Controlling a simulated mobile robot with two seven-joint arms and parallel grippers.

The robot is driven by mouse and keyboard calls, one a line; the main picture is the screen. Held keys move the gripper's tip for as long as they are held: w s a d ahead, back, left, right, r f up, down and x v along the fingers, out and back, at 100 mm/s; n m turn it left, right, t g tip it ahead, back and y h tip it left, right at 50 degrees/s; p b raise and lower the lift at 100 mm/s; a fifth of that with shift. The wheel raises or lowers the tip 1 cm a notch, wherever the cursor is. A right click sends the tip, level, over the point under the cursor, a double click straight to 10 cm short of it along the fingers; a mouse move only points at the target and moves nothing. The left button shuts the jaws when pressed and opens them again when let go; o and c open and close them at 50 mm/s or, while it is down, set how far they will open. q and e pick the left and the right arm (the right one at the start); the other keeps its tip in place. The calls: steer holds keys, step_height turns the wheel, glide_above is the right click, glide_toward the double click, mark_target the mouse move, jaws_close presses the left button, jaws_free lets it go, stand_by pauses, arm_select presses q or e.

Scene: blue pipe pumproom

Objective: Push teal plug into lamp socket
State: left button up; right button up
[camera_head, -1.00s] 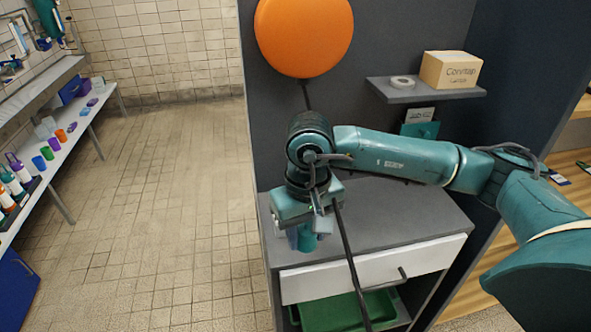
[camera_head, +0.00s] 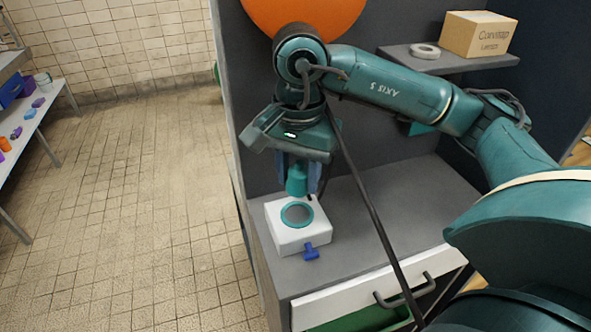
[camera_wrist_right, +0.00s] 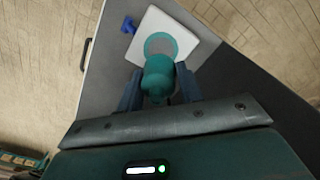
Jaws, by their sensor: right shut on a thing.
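My right gripper (camera_head: 302,182) points down and is shut on the teal plug (camera_head: 296,180). In the right wrist view the plug (camera_wrist_right: 158,78) sits between the two fingers (camera_wrist_right: 158,88). Below it, a white box with a round teal-ringed socket (camera_head: 297,214) stands on the grey cabinet top. The socket also shows in the right wrist view (camera_wrist_right: 161,45). In the head view the plug appears just above and behind the ring; I cannot tell the exact gap. A blue tap-like piece (camera_head: 311,252) is at the box's front. My left gripper is not in view.
A dark cable (camera_head: 365,200) runs down past the gripper to the drawer. A shelf (camera_head: 440,62) behind holds a cardboard box (camera_head: 478,34) and a tape roll (camera_head: 425,51). An orange disc (camera_head: 310,12) hangs above. The cabinet top right of the socket is clear.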

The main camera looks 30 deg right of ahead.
mark_target(297, 215)
steer(key=shift+w+f+b, duration=0.1)
steer(key=shift+f+b, duration=0.55)
steer(key=shift+f, duration=0.45)
steer(key=shift+f+b, duration=0.55)
steer(key=shift+f, duration=0.3)
steer(key=shift+f+b, duration=0.4)
steer(key=shift+f, duration=0.35)
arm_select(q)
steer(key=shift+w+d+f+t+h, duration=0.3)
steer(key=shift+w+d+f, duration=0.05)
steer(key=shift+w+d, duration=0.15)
arm_select(e)
steer(key=shift+f, duration=0.3)
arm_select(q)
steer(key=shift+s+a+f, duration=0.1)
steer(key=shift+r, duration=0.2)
arm_select(e)
steer(key=shift+g, duration=0.3)
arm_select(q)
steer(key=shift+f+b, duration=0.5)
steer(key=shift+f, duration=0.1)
arm_select(e)
steer(key=shift+w, duration=0.1)
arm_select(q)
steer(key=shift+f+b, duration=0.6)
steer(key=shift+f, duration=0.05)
arm_select(e)
steer(key=shift+f, duration=0.55)
steer(key=o, duration=1.2)
